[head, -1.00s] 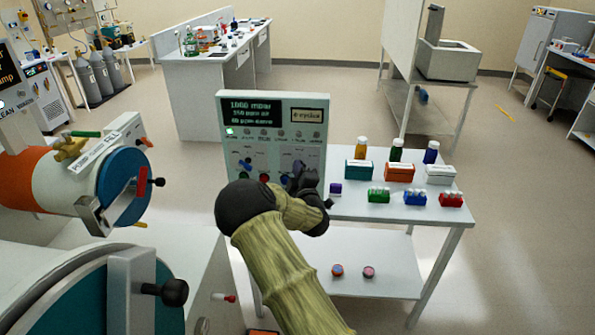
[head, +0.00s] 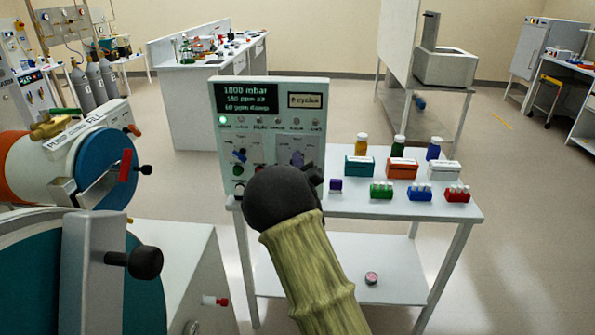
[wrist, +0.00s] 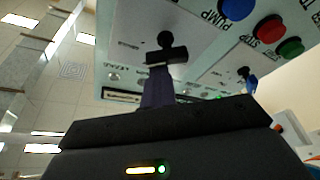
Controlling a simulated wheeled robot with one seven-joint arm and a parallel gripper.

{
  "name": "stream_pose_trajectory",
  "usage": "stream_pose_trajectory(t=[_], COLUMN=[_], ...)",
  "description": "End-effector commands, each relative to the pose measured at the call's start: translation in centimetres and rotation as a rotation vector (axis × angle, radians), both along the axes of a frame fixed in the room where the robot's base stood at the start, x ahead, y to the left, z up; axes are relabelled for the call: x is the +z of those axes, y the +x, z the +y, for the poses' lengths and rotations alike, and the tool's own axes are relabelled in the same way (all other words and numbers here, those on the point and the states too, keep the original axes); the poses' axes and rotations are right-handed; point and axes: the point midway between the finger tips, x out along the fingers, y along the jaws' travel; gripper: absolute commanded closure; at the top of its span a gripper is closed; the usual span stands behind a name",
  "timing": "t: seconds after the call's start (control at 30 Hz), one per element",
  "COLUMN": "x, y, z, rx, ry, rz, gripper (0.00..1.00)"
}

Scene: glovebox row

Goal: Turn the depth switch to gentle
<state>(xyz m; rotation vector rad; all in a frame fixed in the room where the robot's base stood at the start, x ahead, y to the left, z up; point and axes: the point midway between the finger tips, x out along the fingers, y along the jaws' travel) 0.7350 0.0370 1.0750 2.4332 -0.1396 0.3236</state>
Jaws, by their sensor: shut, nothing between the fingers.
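The control panel (head: 268,150) stands upright on the white table, with a lit display on top and small controls below. In the wrist view the panel (wrist: 210,68) appears upside down. A switch with a black ball knob (wrist: 165,40) sits just beyond my fingertips. I cannot read its label, nor tell whether my fingers touch it. My gripper (wrist: 160,68) is shut and empty, pointing at the panel's face. In the head view my gripper (head: 297,151) is mostly hidden behind my dark wrist.
Blue (wrist: 237,8), red (wrist: 269,29) and green (wrist: 291,47) push buttons lie close by on the panel. Colored vial racks, including a green one (head: 381,190), stand right of the panel. A glovebox port (head: 105,165) stands to the left.

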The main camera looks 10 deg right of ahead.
Motion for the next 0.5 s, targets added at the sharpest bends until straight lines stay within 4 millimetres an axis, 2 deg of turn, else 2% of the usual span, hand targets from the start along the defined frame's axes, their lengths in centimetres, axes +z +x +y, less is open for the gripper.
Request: stream_pose_trajectory(t=[0.03, 0.5], x=[-0.99, -0.81], y=[-0.05, -0.07], z=[-0.52, -0.81], rx=[-0.011, -0.017], ry=[0.020, 0.075], rz=[0.010, 0.000], gripper=[1.00, 1.00])
